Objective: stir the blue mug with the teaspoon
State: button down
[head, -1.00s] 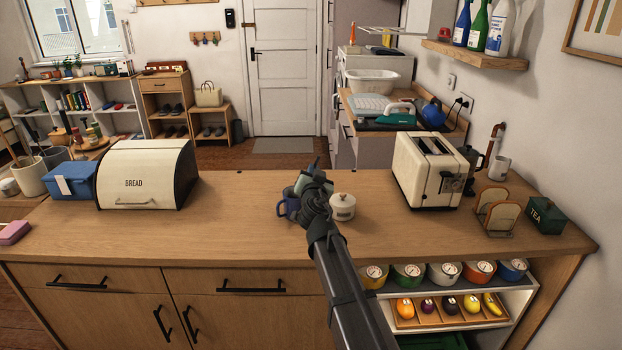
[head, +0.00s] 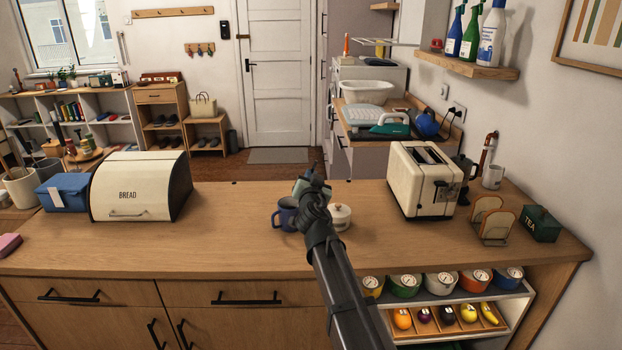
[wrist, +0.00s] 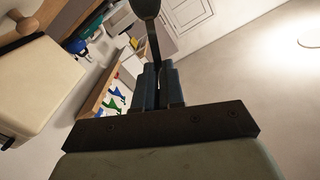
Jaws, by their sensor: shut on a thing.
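The blue mug (head: 284,218) stands upright on the wooden counter, its handle to the left; my gripper covers its right part and upper side. My gripper (head: 305,186) is above and just behind the mug in the head view, at the end of my dark arm. In the wrist view my gripper (wrist: 158,84) is shut on a thin dark stem that widens into a rounded dark end, seemingly the teaspoon (wrist: 146,10). The mug does not show in the wrist view. I cannot tell whether the spoon touches the mug.
A white lidded pot (head: 340,217) stands close to the right of the mug. A toaster (head: 412,190), toast rack (head: 493,222) and green tea box (head: 540,224) are farther right. A bread bin (head: 132,195) stands at left. The counter between bin and mug is clear.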

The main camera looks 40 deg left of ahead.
jog(key=shift+r, duration=2.5)
jog(key=w+d+f+m+t+h, duration=0.1)
jog(key=w+d+h, duration=0.1)
jog(key=w+d, duration=0.7)
jog(key=w+d+f+m+t+h, duration=0.15)
jog(key=w+d, duration=0.35)
jog(key=d, duration=0.9)
jog(key=w+d+f+m+t+h, duration=0.1)
jog(key=w+d+f+m+h, duration=0.1)
jog(key=w+d, duration=0.7)
jog(key=d+f+m+t+h, duration=0.1)
jog(key=d+m+h, duration=0.3)
jog(key=d, duration=3.9)
jog(key=f+h, duration=0.1)
jog(key=h, duration=0.2)
jog(key=shift+d+f, duration=0.25)
jog(key=shift+d, duration=0.05)
jog(key=shift+w+m+t, duration=0.1)
jog(key=shift+m+t, duration=0.15)
